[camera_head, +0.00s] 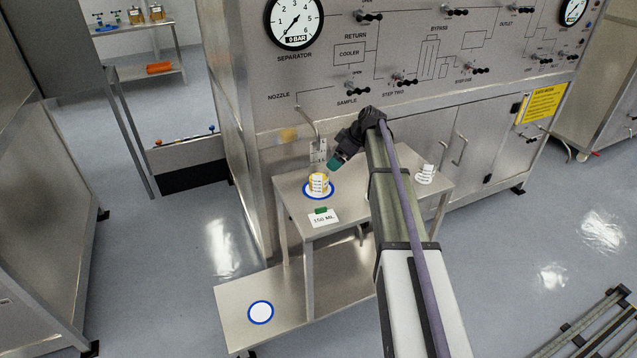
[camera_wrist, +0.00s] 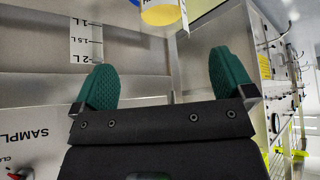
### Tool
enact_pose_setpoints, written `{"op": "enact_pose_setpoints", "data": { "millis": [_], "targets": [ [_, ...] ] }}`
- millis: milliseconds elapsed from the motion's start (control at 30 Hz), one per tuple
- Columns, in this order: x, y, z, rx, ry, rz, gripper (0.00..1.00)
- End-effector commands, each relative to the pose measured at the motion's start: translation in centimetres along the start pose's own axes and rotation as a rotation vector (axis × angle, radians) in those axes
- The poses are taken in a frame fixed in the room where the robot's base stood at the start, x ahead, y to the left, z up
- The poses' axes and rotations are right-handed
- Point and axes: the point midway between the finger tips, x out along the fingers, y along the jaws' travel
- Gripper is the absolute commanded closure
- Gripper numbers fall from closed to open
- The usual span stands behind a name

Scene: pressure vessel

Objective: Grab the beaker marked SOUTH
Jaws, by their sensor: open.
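A beaker (camera_head: 318,184) with yellow content and a white label stands upright on a blue-ringed spot on the small steel table, under the nozzle. The label's writing is too small to read, so I cannot confirm SOUTH. In the wrist view a yellow-bottomed vessel (camera_wrist: 163,14), likely this beaker, shows at the top edge, mostly cut off. My gripper (camera_head: 335,163) is close above and to the right of the beaker in the head view. In the wrist view my gripper (camera_wrist: 160,82) is open, with two green fingers apart and nothing between them.
A small white labelled item (camera_head: 426,174) stands on the table's right side. A 150 ML card (camera_head: 323,219) lies at the front. The steel panel (camera_head: 352,55) with gauges and valves rises behind. A blue-ringed white disc (camera_head: 261,312) is on the lower shelf.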

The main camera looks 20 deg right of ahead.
Motion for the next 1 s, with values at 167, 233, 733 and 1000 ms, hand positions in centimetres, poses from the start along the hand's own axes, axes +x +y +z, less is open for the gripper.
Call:
{"op": "enact_pose_setpoints", "data": {
  "millis": [167, 233, 733, 1000],
  "targets": [
    [4.0, 0.0, 0.5, -0.001, -0.001, -0.001, 0.0],
    [5.3, 0.0, 0.5, 0.0, -0.002, 0.0, 0.0],
    [10.9, -0.3, 0.1, 0.001, -0.003, -0.001, 0.0],
    [10.6, -0.4, -0.2, 0.002, -0.003, -0.001, 0.05]
  ]
}}
